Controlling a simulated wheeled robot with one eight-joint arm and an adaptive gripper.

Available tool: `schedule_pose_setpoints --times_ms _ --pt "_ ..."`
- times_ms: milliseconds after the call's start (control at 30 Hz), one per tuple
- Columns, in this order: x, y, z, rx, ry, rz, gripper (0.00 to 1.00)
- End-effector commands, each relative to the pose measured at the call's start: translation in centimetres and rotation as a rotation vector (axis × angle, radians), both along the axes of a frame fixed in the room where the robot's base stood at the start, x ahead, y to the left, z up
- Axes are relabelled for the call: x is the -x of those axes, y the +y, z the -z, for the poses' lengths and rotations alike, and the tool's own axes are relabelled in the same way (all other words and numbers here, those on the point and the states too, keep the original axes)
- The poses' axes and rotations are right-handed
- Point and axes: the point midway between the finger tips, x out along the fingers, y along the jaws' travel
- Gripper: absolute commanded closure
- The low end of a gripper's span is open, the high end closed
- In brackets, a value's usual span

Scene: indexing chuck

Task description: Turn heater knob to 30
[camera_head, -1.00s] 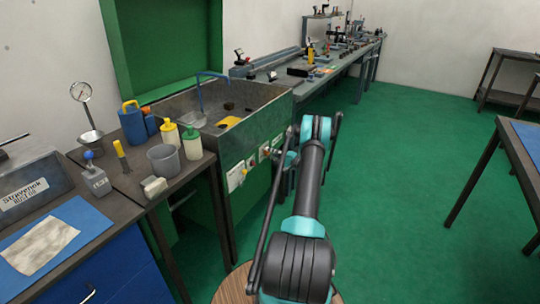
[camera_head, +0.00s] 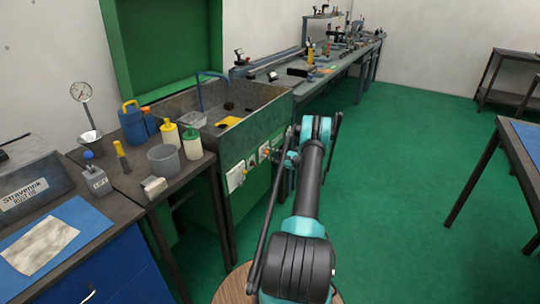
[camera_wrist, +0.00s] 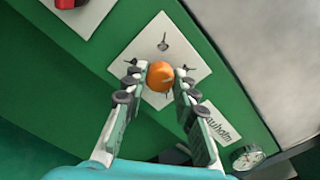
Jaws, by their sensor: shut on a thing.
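The heater knob (camera_wrist: 160,75) is an orange round knob on a white square plate (camera_wrist: 178,45) with small dark marks, fixed to the green panel of the wash unit. In the wrist view my gripper (camera_wrist: 158,82) is shut on the knob, one finger on each side. A pale mark shows on the knob's right side. Numbers on the plate are too small to read. In the head view my gripper (camera_head: 272,153) is at the front panel (camera_head: 255,190), where the arm partly hides the knob.
A red part on another white plate (camera_wrist: 85,12) sits at upper left in the wrist view. A side table with bottles (camera_head: 192,140) stands left of the unit.

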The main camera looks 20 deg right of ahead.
Motion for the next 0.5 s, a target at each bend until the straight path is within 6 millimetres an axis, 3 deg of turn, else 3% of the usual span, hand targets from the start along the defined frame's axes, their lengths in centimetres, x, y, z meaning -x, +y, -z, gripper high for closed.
schedule_pose_setpoints --times_ms 500 --pt "0.09 -0.18 0.14 -0.184 0.147 0.003 1.00"
